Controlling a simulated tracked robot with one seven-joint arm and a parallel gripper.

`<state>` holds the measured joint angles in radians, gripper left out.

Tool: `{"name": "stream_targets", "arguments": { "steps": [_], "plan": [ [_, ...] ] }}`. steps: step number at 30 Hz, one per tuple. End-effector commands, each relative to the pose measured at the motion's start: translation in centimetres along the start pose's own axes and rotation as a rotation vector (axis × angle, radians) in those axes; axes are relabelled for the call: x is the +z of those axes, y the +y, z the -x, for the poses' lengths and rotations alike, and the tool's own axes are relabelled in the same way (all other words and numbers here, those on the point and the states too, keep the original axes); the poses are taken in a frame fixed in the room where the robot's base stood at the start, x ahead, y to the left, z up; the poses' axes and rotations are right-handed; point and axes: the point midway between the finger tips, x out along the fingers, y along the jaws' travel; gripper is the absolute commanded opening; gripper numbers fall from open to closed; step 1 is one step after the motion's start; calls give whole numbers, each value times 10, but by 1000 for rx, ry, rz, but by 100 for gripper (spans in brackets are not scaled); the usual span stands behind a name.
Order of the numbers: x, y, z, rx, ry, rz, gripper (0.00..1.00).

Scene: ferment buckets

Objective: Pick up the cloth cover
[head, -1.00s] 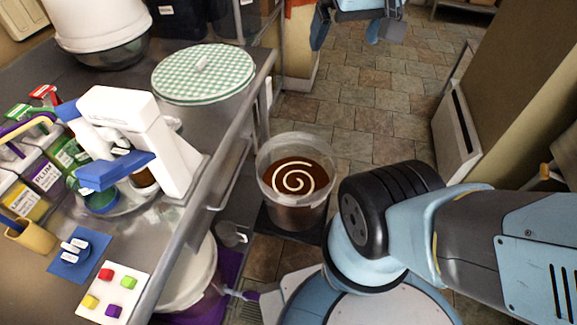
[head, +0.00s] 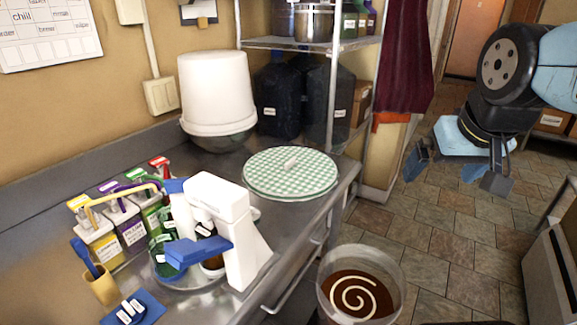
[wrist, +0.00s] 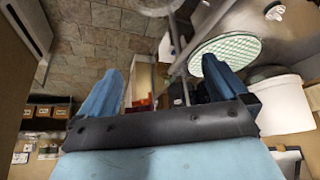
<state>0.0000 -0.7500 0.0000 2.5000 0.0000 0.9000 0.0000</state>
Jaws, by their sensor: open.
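The cloth cover (head: 262,177) is a round green-and-white checked disc with a pale handle on top. It lies flat at the far right end of the steel counter, and it also shows in the wrist view (wrist: 212,47) at the upper right. My gripper (head: 457,172) is open and empty, to the right of the cover and apart from it, over the tiled floor. Its two blue fingers stand wide apart in the wrist view (wrist: 162,82), with the right finger partly in front of the cover's lower edge.
An open bucket of brown liquid with a cream spiral (head: 355,298) stands on the floor beside the counter (head: 225,305). A metal shelf post (head: 333,100) rises behind the cover. A white upturned bucket (head: 217,90) and a white-and-blue device (head: 222,225) are to its left.

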Motion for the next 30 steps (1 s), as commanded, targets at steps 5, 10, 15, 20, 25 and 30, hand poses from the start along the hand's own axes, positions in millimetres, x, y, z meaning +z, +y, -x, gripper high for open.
{"name": "stream_targets", "arguments": {
  "steps": [5,10,15,20,25,30],
  "plan": [
    [-2,0,0,1,-2,-2,89],
    [-26,-5,-3,15,-23,-24,73],
    [-69,-16,-12,45,-54,-69,57],
    [-110,-31,-27,76,-76,-114,42],
    [-152,-52,-48,106,-93,-160,42],
    [-190,-80,-75,133,-105,-204,42]
  ]
}}
